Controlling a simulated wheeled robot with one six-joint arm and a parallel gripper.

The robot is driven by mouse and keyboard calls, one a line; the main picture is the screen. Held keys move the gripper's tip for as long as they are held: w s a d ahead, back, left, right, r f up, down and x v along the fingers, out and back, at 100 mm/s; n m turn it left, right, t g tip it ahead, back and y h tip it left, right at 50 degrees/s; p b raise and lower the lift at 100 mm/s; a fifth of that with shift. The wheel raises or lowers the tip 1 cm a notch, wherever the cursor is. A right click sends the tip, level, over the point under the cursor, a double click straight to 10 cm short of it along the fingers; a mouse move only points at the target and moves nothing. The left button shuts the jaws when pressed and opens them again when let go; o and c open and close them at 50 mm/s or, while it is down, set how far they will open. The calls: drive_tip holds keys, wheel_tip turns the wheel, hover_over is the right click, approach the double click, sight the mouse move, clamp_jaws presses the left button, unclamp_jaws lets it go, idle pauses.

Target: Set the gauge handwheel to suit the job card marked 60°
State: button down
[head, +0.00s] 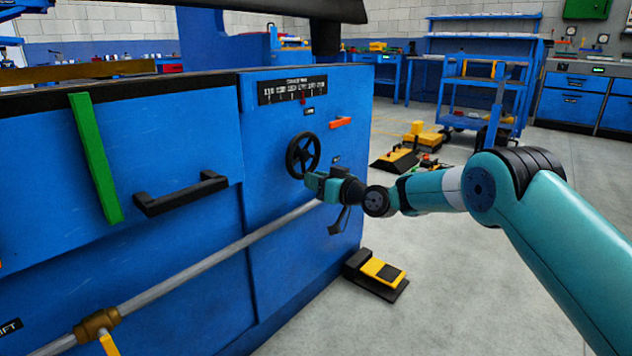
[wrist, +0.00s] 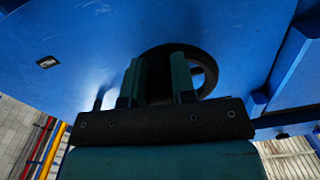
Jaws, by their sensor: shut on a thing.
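The gauge handwheel (head: 303,155) is a black spoked wheel on the blue machine's right front panel. My gripper (head: 312,180) is at its lower rim, and my gripper's body hides part of that rim. In the wrist view the two teal fingers of my gripper (wrist: 157,78) are shut on the rim of the dark wheel (wrist: 207,72). A black scale strip (head: 292,90) with white marks and a red pointer (head: 304,97) is above the wheel; its numbers are too small to read. I cannot make out a job card marked 60°.
An orange-red handle (head: 340,122) is right of the wheel. A black lever (head: 340,219) hangs below my gripper. A black bar handle (head: 180,193), a green bar (head: 95,158) and a grey pipe (head: 200,267) are to the left. A yellow-black pedal (head: 378,274) stands on the floor.

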drive_tip(key=c, duration=0.9)
unclamp_jaws()
drive_tip(key=shift+c, duration=0.2)
drive_tip(key=p+v, duration=0.5)
drive_tip(key=v, duration=1.2)
drive_tip(key=shift+d, duration=0.2)
drive_tip(key=shift+s, duration=0.15)
